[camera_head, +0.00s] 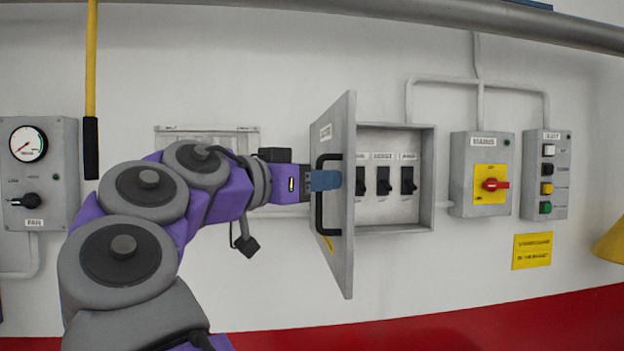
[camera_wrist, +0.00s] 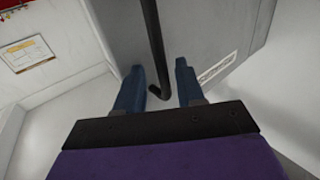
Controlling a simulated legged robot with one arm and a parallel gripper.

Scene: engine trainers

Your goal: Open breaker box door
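The grey breaker box (camera_head: 428,180) is on the white wall, and its door (camera_head: 342,240) stands swung well out from it on the left side. Inside the box are several black switches. The door carries a black bar handle (camera_head: 320,215) on its outer face. My gripper (camera_head: 326,180) is at this handle, its blue fingers in front of the door. In the wrist view my gripper (camera_wrist: 158,76) has its two fingers apart, with the handle (camera_wrist: 154,50) between them, nearer the left finger. There is a clear gap to the right finger. Contact with the handle cannot be told.
A grey box with a red rotary switch (camera_head: 492,185) and a button box (camera_head: 546,175) are right of the breaker box. A gauge panel (camera_head: 38,165) is at far left. A pipe (camera_head: 430,10) runs along the top. The wall below the breaker box is clear.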

